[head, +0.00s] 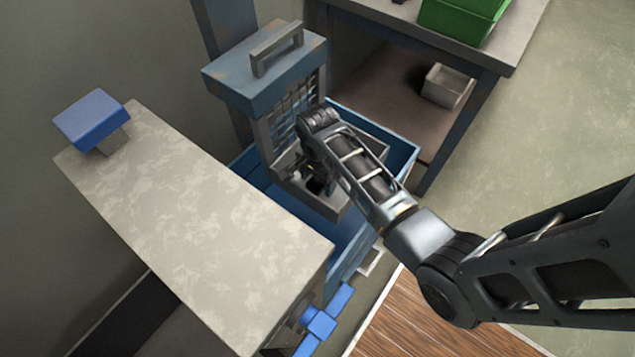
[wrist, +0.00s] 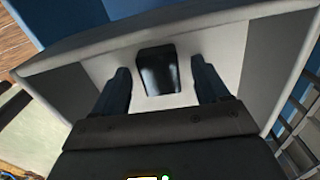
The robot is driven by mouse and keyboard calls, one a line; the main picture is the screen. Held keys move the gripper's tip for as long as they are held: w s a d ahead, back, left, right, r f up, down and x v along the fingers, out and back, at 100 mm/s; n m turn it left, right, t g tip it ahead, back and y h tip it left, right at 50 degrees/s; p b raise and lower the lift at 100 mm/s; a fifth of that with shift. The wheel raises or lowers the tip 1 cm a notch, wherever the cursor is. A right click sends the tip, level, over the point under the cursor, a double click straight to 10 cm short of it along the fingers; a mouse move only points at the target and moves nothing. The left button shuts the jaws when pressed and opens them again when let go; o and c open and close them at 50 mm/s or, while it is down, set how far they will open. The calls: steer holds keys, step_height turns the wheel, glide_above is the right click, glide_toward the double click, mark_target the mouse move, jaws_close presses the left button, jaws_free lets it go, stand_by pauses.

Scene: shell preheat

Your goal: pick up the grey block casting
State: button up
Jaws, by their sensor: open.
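A small dark grey block (wrist: 157,72), which looks like the block casting, sits on the pale floor of a grey tray (wrist: 255,75) in the wrist view. My gripper (wrist: 161,80) is open, with one blue finger on each side of the block and a gap on both sides. I cannot tell how far the fingertips are above the floor. In the head view my gripper (head: 312,178) reaches down into the tray (head: 325,207) below a blue-topped housing with a mesh front (head: 272,75). There my wrist mostly hides the block.
A blue bin (head: 352,245) surrounds the tray. A pale counter (head: 190,215) with a blue-topped fitting (head: 92,118) stands at left, with a blue handle (head: 320,322) at its near end. A workbench (head: 500,50) at the back holds a green crate (head: 460,20); a grey box (head: 447,85) sits beneath.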

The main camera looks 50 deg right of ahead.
steer(key=c, duration=1.2)
steer(key=shift+r, duration=0.1)
steer(key=shift+c, duration=0.2)
